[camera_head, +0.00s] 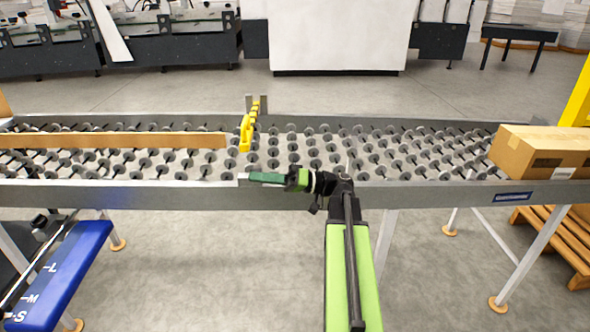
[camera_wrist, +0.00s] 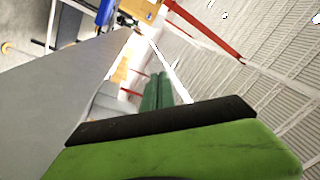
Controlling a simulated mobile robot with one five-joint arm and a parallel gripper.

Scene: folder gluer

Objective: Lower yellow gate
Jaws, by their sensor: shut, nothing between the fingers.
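The yellow gate (camera_head: 246,132) stands on the roller conveyor left of its middle, near the far rail. It is a narrow yellow piece that appears upright, beside a small grey bracket (camera_head: 263,104). My gripper (camera_head: 250,178) is at the near rail, pointing left, below the gate in the head view and apart from it. Its dark green fingers are shut and empty. The fingers also show in the wrist view (camera_wrist: 157,92), pointing up the picture. I cannot make out the gate for certain in the wrist view.
A long flat brown cardboard piece (camera_head: 120,140) lies on the rollers left of the gate. A cardboard box (camera_head: 540,150) sits at the right end. The near metal rail (camera_head: 430,194) runs along the front. A blue panel (camera_head: 60,275) stands lower left.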

